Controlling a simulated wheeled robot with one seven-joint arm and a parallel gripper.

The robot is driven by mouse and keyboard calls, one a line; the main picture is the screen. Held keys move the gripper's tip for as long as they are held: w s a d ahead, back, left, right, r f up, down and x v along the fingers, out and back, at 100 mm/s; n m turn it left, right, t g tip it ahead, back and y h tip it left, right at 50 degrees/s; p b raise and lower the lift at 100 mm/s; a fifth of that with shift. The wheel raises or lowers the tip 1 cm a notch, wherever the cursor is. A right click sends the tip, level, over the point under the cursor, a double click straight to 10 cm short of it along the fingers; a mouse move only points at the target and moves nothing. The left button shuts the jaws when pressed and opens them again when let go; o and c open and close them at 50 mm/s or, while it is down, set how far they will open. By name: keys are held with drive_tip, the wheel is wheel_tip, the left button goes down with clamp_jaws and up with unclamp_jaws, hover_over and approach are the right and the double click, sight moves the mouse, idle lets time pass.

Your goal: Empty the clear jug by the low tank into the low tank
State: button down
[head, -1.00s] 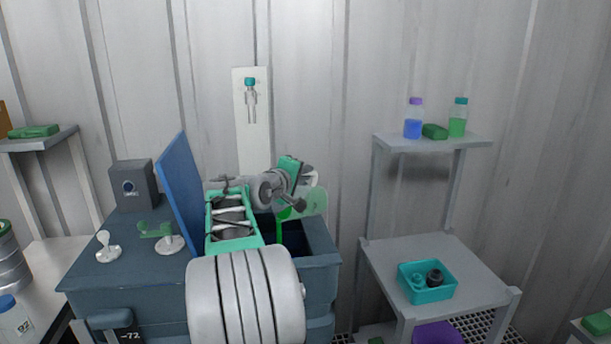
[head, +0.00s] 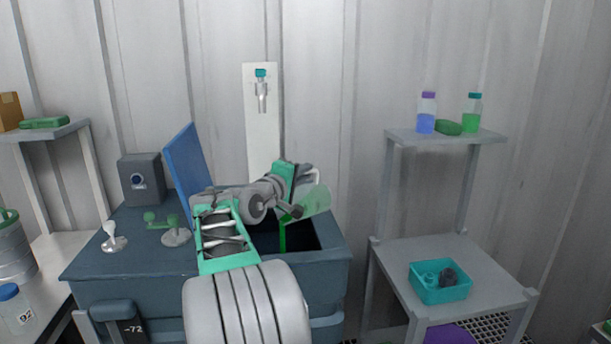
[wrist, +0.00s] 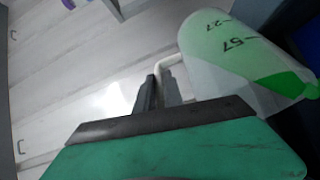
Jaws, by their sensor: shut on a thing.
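The clear jug (head: 318,201) is tilted over the opening of the low tank (head: 210,262). A green stream runs down from it into the dark opening. In the wrist view the jug (wrist: 222,62) shows black number marks, and green liquid sits at its lower right end. My gripper (wrist: 158,85) is shut on the jug's pale handle. In the head view my gripper (head: 297,186) is partly hidden behind my arm. The tank's blue lid (head: 185,175) stands raised to the left of the opening.
A shelf at right holds bottles (head: 427,113) above and a teal bin (head: 440,285) below. A wall tap (head: 262,92) hangs behind.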

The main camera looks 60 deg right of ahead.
drive_tip(key=shift+a+f, duration=0.1)
idle(0.3)
drive_tip(key=shift+w+a+f+h+b, duration=0.1)
drive_tip(key=shift+a+h+b, duration=0.15)
drive_tip(key=shift+b, duration=0.55)
drive_tip(key=shift+w+a+n+h+b, duration=0.2)
drive_tip(key=shift+a+h+b, duration=0.15)
drive_tip(key=shift+b, duration=0.3)
drive_tip(key=shift+w+a+n+h+b, duration=0.1)
drive_tip(key=shift+a+n+h+b, duration=0.1)
drive_tip(key=shift+a+h+b, duration=0.3)
drive_tip(key=shift+b, duration=0.3)
drive_tip(key=shift+a+f, duration=0.1)
drive_tip(key=shift+w+a+r+n+h+b, duration=0.1)
drive_tip(key=shift+w+a+n+h+b, duration=0.1)
drive_tip(key=shift+a+h+b, duration=0.3)
drive_tip(key=shift+w+a+r+n+h+b, duration=0.1)
drive_tip(key=shift+a+n+b, duration=0.1)
drive_tip(key=shift+b, duration=0.45)
drive_tip(key=shift+a+r, duration=0.2)
drive_tip(key=shift+a+b, duration=0.1)
drive_tip(key=shift+b, duration=0.25)
